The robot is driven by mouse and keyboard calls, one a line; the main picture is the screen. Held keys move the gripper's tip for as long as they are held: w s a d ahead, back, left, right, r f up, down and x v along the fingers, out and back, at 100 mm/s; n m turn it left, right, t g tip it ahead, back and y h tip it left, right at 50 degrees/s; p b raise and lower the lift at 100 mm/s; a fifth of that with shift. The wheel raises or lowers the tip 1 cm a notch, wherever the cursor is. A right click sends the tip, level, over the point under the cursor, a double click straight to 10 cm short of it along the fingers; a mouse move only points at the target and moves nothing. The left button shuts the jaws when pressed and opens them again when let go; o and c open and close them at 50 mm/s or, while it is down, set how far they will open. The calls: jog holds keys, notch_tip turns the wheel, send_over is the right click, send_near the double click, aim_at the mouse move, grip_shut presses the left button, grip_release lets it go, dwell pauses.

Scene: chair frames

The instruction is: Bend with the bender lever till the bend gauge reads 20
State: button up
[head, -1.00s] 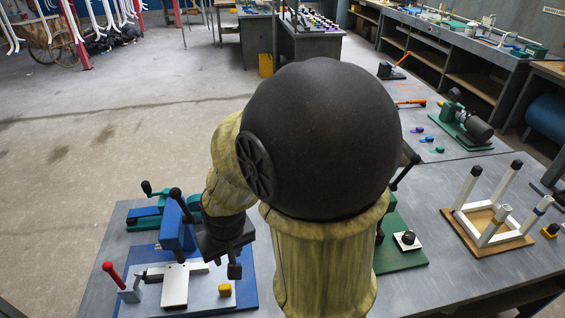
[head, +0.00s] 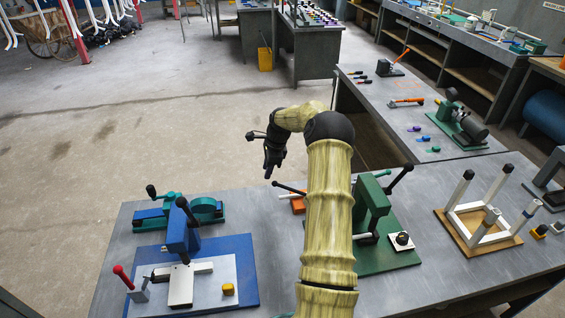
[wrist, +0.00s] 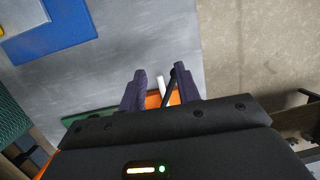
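An orange fixture (head: 297,204), probably the bender, stands near the table's far edge, mostly hidden behind my arm in the head view. A black lever (head: 290,188) sticks out of it to the left. In the wrist view the orange body (wrist: 153,100), a white rod (wrist: 161,84) and the black lever (wrist: 173,82) show beyond my fingers. My gripper (head: 269,172) hangs above and left of the lever. Its fingers are apart (wrist: 161,88), and the lever appears between them, close to the right finger; I cannot tell whether they touch. I cannot make out a bend gauge.
A green press (head: 372,208) with black handles stands right of my arm. A blue fixture (head: 180,240) and a teal vise (head: 205,210) stand at left. A white frame on a wooden board (head: 460,236) is at right. Table between blue fixture and arm is clear.

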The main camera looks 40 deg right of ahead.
aim_at(293, 190)
jog(key=d+m, duration=0.1)
jog(key=d, duration=0.1)
jog(key=d+f+m, duration=0.1)
jog(key=d, duration=0.1)
jog(key=d+m, duration=0.1)
jog(key=shift+s+d+f, duration=0.3)
jog(key=shift+s+d, duration=0.1)
jog(key=b+x, duration=0.6)
jog(key=x, duration=0.2)
jog(key=shift+w+a+f, duration=0.15)
jog(key=shift+f, duration=0.05)
jog(key=shift+r+p, duration=0.35)
jog(key=shift+p, duration=0.05)
jog(key=c, duration=0.5)
